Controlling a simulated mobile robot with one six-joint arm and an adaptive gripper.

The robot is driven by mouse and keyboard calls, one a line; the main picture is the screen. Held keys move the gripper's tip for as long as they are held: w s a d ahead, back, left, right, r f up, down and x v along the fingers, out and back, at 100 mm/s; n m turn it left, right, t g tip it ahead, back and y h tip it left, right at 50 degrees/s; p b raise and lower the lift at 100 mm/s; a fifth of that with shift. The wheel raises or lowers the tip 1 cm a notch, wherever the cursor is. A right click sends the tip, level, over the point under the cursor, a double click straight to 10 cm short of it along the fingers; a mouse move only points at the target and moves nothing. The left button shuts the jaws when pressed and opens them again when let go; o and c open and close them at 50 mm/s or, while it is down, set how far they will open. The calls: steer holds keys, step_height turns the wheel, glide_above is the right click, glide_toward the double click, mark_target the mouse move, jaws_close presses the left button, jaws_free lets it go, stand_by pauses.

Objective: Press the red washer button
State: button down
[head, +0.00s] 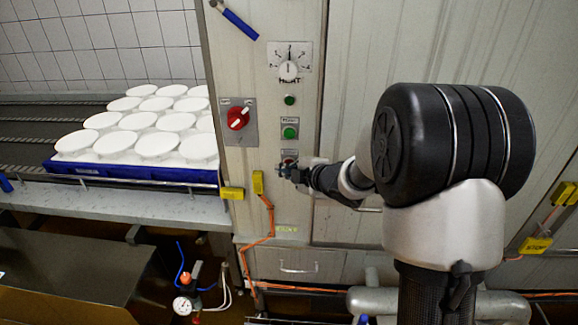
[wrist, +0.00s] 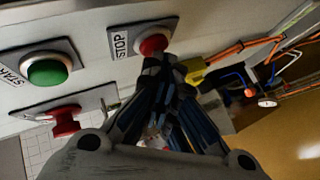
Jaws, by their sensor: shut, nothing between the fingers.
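A green START button (wrist: 48,72) is beside the red one; it also shows above my gripper (head: 290,132). A red rotary switch (head: 238,118) is to its left. A dial (head: 288,70) is higher up. A blue tray (head: 120,172) of white moulds stands left. Orange cable (head: 271,225) runs below.

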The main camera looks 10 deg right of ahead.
steer(key=shift+s+a+b, duration=0.25)
steer(key=shift+s+b, duration=0.05)
steer(key=shift+s, duration=0.45)
steer(key=s, duration=0.1)
steer(key=s+a+b, duration=0.1)
steer(key=s, duration=0.1)
steer(key=s+b, duration=0.1)
steer(key=shift+s+a, duration=0.25)
steer(key=shift+s, duration=0.1)
stand_by(0.3)
